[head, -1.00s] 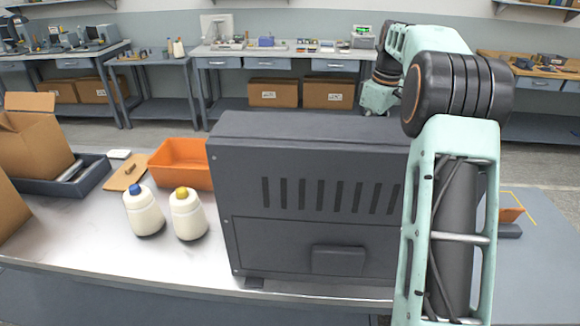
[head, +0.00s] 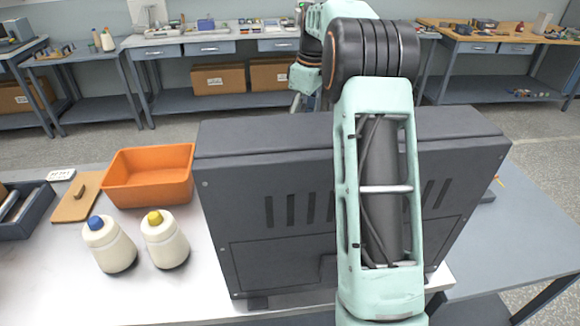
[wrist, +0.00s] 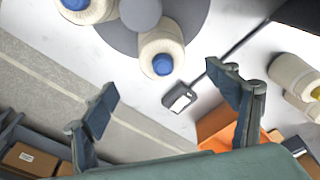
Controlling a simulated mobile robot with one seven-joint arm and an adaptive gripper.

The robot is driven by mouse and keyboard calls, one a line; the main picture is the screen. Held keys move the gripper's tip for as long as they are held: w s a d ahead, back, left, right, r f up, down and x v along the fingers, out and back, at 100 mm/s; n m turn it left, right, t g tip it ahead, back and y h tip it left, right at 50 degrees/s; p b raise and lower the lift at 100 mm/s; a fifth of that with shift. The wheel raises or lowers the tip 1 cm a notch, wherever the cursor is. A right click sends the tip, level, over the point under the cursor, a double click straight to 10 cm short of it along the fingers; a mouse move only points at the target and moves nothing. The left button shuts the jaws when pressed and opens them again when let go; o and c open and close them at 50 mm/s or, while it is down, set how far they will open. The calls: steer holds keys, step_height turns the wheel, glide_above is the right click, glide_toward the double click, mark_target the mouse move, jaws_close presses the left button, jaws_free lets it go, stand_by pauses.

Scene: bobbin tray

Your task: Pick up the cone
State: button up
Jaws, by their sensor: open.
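In the wrist view, a cream cone with a blue top (wrist: 162,50) is ahead of my gripper (wrist: 161,80), roughly between the fingertip directions. My gripper is open, fingers wide apart, with nothing between them. Another blue-topped cone (wrist: 88,10) is cut by the top edge, beside a grey round plate (wrist: 190,14). More cream cones (wrist: 292,74) are at the right, one with a yellow tip. In the head view, a blue-topped cone (head: 110,246) and a yellow-topped cone (head: 165,241) stand on the bench. My gripper is hidden there.
A large dark cabinet (head: 270,170) fills the middle of the head view and hides what lies behind. An orange bin (head: 148,180) stands behind the cones, beside a wooden board (head: 75,200). A small black device (wrist: 180,98) lies near the central cone.

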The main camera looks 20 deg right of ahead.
step_height(320, 180, down, 4)
steer(key=shift+w+a+r, duration=0.1)
steer(key=shift+a+r, duration=0.05)
steer(key=shift+r, duration=0.05)
steer(key=shift+w+a+f+p, duration=0.1)
steer(key=shift+a+f+p, duration=0.1)
steer(key=shift+f, duration=0.7)
steer(key=shift+w+a+f+p, duration=0.15)
steer(key=shift+f, duration=0.7)
steer(key=shift+w+a+f+p, duration=0.1)
steer(key=shift+a+f+p, duration=0.1)
steer(key=shift+f, duration=0.7)
steer(key=shift+c, duration=0.4)
steer(key=shift+r, duration=0.1)
steer(key=c, duration=2)
steer(key=shift+o, duration=0.2)
